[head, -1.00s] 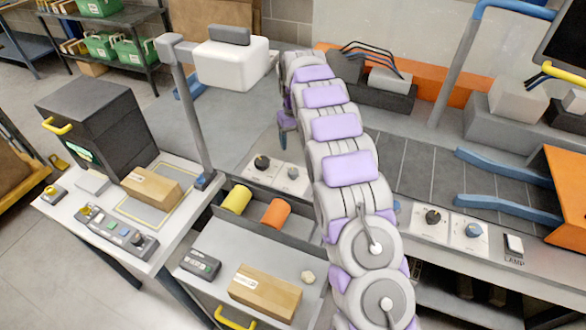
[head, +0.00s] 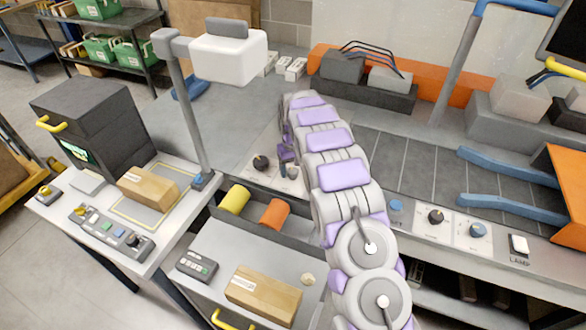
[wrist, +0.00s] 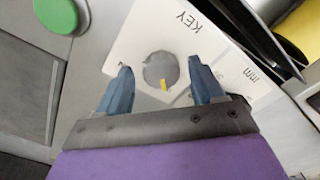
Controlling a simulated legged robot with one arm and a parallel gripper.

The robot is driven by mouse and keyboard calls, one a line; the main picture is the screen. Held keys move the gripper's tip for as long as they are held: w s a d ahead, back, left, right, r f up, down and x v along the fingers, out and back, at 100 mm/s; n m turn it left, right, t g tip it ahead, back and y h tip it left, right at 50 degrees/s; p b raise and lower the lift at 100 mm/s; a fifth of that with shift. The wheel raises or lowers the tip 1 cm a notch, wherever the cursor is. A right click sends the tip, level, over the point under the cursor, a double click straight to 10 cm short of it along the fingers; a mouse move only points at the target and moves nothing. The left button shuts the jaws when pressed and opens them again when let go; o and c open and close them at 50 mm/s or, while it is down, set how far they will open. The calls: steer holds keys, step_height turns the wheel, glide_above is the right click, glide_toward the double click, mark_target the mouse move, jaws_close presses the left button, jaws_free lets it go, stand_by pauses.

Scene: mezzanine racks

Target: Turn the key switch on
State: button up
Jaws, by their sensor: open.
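The key switch (wrist: 160,72) is a round grey knob with a small yellow mark, on a white plate lettered KEY. In the wrist view my gripper (wrist: 159,66) is open, with one blue finger on each side of the knob. I cannot tell whether the fingers touch it. In the head view the gripper (head: 287,153) is low over the panel, by the grey key switch (head: 293,172), which it and the arm partly hide.
A black knob (head: 261,163) sits left of the key switch. A green button (wrist: 57,14) is at the wrist view's upper left. A bin with yellow and orange rolls (head: 274,213) is in front. More knobs (head: 436,216) and a LAMP switch (head: 519,244) are to the right.

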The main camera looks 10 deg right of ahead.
steer(key=shift+a, duration=0.1)
steer(key=shift+c, duration=0.3)
steer(key=c, duration=1)
